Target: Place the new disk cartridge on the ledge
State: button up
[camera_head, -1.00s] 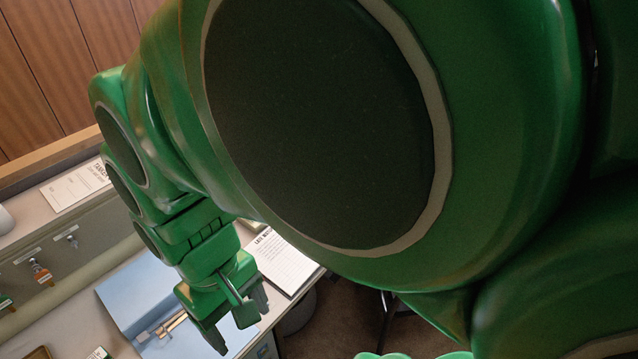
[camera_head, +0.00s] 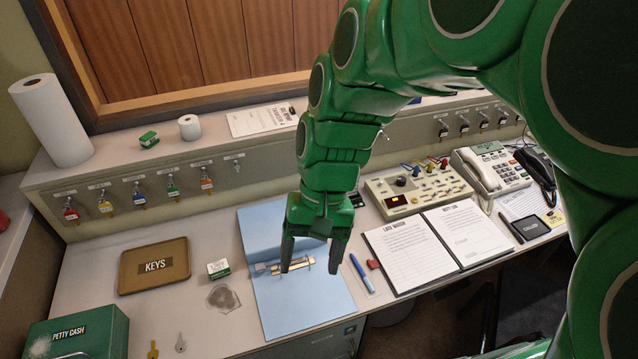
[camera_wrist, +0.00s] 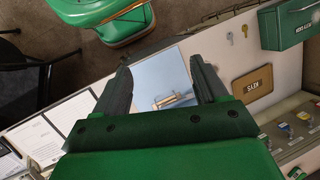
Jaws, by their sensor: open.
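A small green-and-white box (camera_head: 218,268) lies on the desk, right of the keys tray. A similar small green box (camera_head: 148,139) sits on the ledge (camera_head: 195,148) along the back of the console, beside a white roll. A round, greyish clear disk (camera_head: 222,298) lies just below the desk box. I cannot tell for sure which of these is the new disk cartridge. My gripper (camera_head: 311,265) is open and empty, pointing down above the blue binder, right of the desk box. In the wrist view its fingers (camera_wrist: 160,68) stand apart with the binder beyond them.
The open blue binder (camera_head: 290,300) has a metal clasp. A brown keys tray (camera_head: 140,277) and green petty cash box (camera_head: 95,335) are at left. Colored keys hang below the ledge. A paper towel roll (camera_head: 52,120), paper (camera_head: 262,119), control panel (camera_head: 415,190) and telephone (camera_head: 490,168) surround the area.

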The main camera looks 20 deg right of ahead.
jog(key=w+d+f+m+y, duration=0.1)
jog(key=w+f+m+y, duration=0.15)
jog(key=w, duration=0.45)
jog(key=w+d+f+m+t+y, duration=0.1)
jog(key=w+f+m+y, duration=0.15)
jog(key=w, duration=0.45)
jog(key=w+d+f+m+y, duration=0.2)
jog(key=w+m, duration=0.2)
jog(key=w, duration=0.3)
jog(key=w+d+f+m+t, duration=0.2)
jog(key=w+d+f+m, duration=0.1)
jog(key=d+f, duration=0.2)
jog(key=w+d+f+m+t+y, duration=0.1)
jog(key=w+d+f+m+t, duration=0.1)
jog(key=d, duration=0.5)
jog(key=w+d+f+m+t+y, duration=0.1)
jog(key=w+d+f+m, duration=0.3)
jog(key=f, duration=0.5)
jog(key=shift+w+d+m+t, duration=0.1)
jog(key=shift+d+m+t, duration=0.7)
jog(key=shift+d+m, duration=0.25)
jog(key=shift+d+f+y, duration=0.15)
jog(key=shift+f+y, duration=0.1)
jog(key=shift+y, duration=0.05)
jog(key=shift+f, duration=3.3)
jog(key=shift+x, duration=1.5)
jog(key=shift+c, duration=0.3)
